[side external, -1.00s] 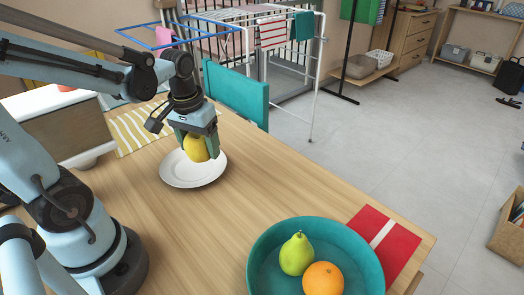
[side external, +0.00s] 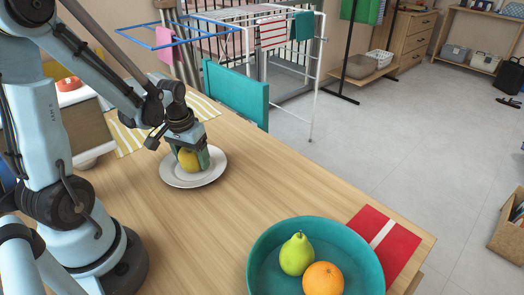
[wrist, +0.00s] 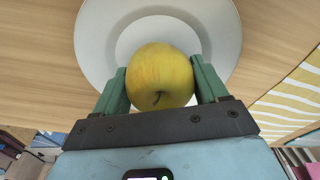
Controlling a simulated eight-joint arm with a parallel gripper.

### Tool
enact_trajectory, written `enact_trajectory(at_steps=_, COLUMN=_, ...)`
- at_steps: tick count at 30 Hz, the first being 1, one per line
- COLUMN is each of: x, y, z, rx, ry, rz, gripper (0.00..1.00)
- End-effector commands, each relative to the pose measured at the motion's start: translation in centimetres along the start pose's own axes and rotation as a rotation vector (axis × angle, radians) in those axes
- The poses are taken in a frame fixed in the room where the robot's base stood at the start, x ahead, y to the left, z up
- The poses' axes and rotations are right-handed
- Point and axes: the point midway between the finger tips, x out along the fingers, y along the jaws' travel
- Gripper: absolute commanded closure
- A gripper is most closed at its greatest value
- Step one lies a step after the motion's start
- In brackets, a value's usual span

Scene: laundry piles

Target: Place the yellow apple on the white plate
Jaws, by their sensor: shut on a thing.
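The yellow apple (side external: 188,159) is between the fingers of my gripper (side external: 190,162), low over the white plate (side external: 209,177). My gripper is shut on it. The wrist view shows the apple (wrist: 160,78) between the two green fingertips (wrist: 162,84), with the white plate (wrist: 92,42) behind it. The fingers partly hide the apple in the side view. I cannot tell whether the apple touches the plate.
A teal bowl (side external: 256,262) with a green pear (side external: 296,254) and an orange (side external: 323,279) stands at the front right. A red and white cloth (side external: 398,250) lies beside it. A yellow-striped cloth (side external: 128,137) lies behind the plate. The table between plate and bowl is clear.

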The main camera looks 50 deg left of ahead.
Motion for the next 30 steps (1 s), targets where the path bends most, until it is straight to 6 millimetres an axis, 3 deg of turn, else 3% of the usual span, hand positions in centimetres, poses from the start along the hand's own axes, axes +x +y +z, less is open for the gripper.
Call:
enact_trajectory(at_steps=12, x=0.4, y=0.0, z=0.1, rx=0.000, ry=0.000, rz=0.000, gripper=0.67)
enact_trajectory(at_steps=13, x=0.4, y=0.0, z=0.1, rx=0.000, ry=0.000, rz=0.000, gripper=0.24)
enact_trajectory(at_steps=15, x=0.4, y=0.0, z=0.1, rx=0.000, ry=0.000, rz=0.000, gripper=0.17)
enact_trajectory(at_steps=25, x=0.2, y=0.0, z=0.1, rx=0.000, ry=0.000, rz=0.000, gripper=0.17)
enact_trajectory(at_steps=30, x=-0.9, y=0.0, z=0.0, rx=0.000, ry=0.000, rz=0.000, gripper=0.17)
